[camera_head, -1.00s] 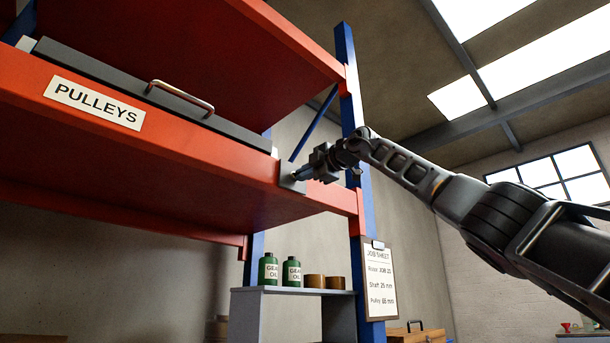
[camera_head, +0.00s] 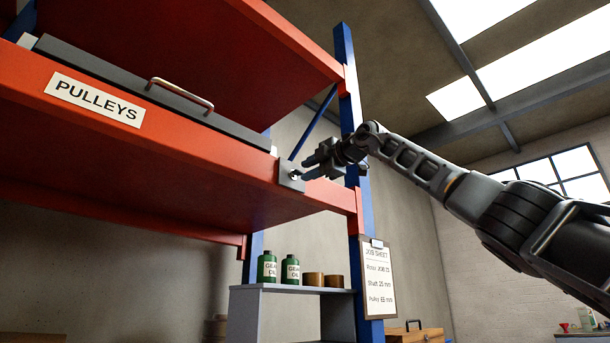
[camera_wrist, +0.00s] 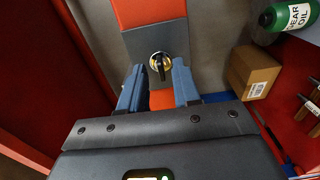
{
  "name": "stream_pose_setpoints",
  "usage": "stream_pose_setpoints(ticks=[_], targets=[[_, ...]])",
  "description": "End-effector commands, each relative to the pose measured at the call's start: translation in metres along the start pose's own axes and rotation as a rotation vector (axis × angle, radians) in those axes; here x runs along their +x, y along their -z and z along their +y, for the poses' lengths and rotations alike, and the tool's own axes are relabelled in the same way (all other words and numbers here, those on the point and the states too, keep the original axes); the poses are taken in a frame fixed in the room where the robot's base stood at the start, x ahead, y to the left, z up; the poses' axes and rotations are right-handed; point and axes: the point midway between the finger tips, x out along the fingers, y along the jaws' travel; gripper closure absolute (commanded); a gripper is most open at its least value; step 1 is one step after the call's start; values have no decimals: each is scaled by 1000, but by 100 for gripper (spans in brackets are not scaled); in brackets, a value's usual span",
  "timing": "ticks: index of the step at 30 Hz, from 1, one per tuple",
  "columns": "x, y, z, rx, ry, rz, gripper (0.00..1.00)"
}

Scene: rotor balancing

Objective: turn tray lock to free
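The tray lock (camera_wrist: 160,62) is a round brass fitting with a dark key-like tab, set on a grey plate (camera_wrist: 158,38). In the wrist view the tab lies roughly up and down; no lock marking is readable. In the head view the lock (camera_head: 295,176) sits on its plate at the right end of the orange shelf beam. My gripper (camera_wrist: 158,82) is open and empty, its blue fingers apart on either side of the lock's line and short of it. In the head view my gripper (camera_head: 310,168) is just right of the lock. The grey tray (camera_head: 150,98) lies on the shelf above.
The blue rack upright (camera_head: 355,150) stands close behind my gripper. Below are green oil bottles (camera_head: 291,270) on a small grey shelf, and a clipboard (camera_head: 379,280). In the wrist view a cardboard box (camera_wrist: 252,72) and an oil bottle (camera_wrist: 287,20) show at right.

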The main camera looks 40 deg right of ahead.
Motion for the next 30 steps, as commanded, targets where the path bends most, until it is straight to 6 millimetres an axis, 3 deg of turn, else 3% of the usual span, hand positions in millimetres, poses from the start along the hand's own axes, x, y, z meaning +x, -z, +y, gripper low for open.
stream_pose_setpoints(ticks=[6, 11, 30], targets=[[-36, -1, -2, -2, -1, -3, 68], [-51, -1, -1, -1, -1, -2, 68], [-54, 0, -1, 1, 0, -1, 68]])
